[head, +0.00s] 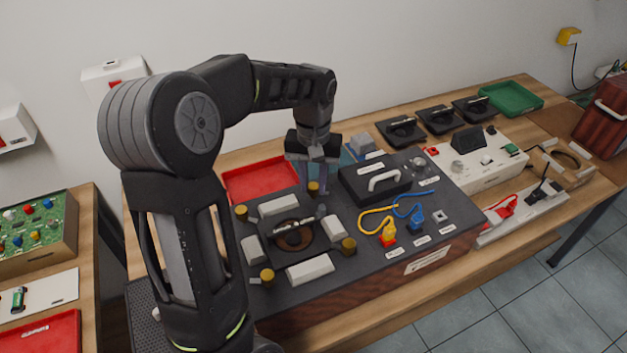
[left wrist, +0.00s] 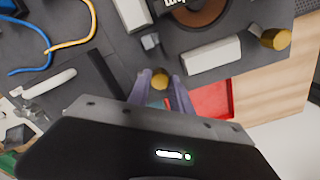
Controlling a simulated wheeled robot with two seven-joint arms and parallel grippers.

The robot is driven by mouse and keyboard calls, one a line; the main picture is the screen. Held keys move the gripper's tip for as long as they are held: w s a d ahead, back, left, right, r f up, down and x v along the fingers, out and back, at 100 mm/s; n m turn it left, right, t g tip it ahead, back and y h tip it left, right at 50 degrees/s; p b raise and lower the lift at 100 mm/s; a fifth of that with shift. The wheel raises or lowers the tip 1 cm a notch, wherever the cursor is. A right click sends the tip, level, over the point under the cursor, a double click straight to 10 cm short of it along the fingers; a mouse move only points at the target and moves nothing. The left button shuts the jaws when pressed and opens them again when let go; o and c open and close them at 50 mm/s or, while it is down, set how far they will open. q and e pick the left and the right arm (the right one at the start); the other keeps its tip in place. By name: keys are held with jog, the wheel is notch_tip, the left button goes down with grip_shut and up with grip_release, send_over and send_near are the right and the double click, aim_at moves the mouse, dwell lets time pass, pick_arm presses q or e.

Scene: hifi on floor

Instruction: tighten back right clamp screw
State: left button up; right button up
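The back right clamp screw, a brass knob (head: 313,188), stands at the back right of the clamp fixture on the dark board (head: 340,262). My left gripper (head: 313,186) points down with one finger on either side of this knob. In the left wrist view the brass knob (left wrist: 159,78) shows between the two purple-grey fingertips (left wrist: 160,80). I cannot tell whether the fingers touch it. Three other brass knobs stand at the back left (head: 241,212), front left (head: 267,277) and front right (head: 349,245). My right gripper is not in view.
White blocks (head: 310,269) surround a round brown part (head: 294,236) on the fixture. A black box with a light handle (head: 375,184) stands right of the gripper. Blue and yellow cables (head: 376,212) lie in front of it. A red tray (head: 262,180) lies behind the fixture.

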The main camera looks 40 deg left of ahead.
pick_arm(q)
grip_shut()
jog(key=shift+m, duration=0.4)
jog(key=m, duration=0.9)
jog(key=shift+d, duration=0.1)
jog(key=m, duration=0.6)
jog(key=shift+m, duration=0.4)
jog(key=m, duration=0.5)
jog(key=shift+m, duration=0.3)
